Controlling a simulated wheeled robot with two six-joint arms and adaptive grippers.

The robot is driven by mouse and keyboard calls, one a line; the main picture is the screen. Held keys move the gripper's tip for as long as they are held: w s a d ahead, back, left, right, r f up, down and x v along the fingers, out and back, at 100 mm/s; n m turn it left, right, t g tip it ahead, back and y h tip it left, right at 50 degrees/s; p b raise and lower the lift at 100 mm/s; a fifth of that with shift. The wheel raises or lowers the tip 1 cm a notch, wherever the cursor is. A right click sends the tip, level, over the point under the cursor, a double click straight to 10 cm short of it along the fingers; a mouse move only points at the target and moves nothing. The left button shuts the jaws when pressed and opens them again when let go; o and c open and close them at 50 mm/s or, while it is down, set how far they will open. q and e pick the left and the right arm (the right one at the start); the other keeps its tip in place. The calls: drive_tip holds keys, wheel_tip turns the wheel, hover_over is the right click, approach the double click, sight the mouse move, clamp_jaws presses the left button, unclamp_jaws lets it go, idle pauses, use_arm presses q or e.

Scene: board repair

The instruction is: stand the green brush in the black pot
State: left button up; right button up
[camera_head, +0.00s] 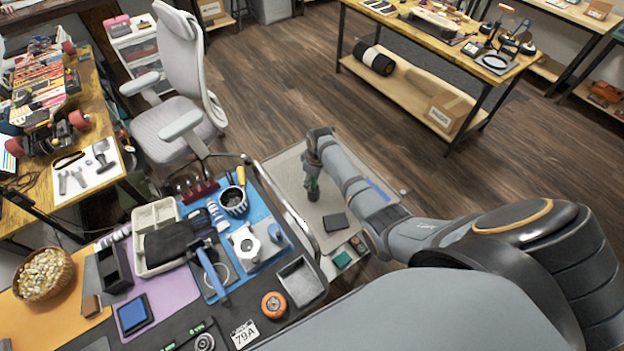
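The black pot (233,202) stands on the blue mat of the left bench, with a yellow-handled tool and dark tools upright in it. My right arm comes in from the right, and its gripper (313,184) points down over the grey cart to the right of the pot. A small dark green thing (313,191), possibly the green brush, shows at the fingertips. The fingers are too small and dark to tell whether they are closed on it. My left gripper is not in view.
The cart top (285,170) is mostly clear, with a dark flat block (335,222) on it. A red rack (197,189) of tools stands behind the pot. A white clamp-like device (246,243) is in front of it. An office chair (180,120) stands behind.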

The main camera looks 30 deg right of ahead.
drive_tip(key=shift+r, duration=0.3)
wheel_tip(320, 180, up, 11)
drive_tip(key=s, duration=0.1)
drive_tip(key=shift+s+d+r, duration=0.15)
drive_tip(key=shift+d, duration=0.25)
drive_tip(key=shift+s, duration=0.1)
idle(0.8)
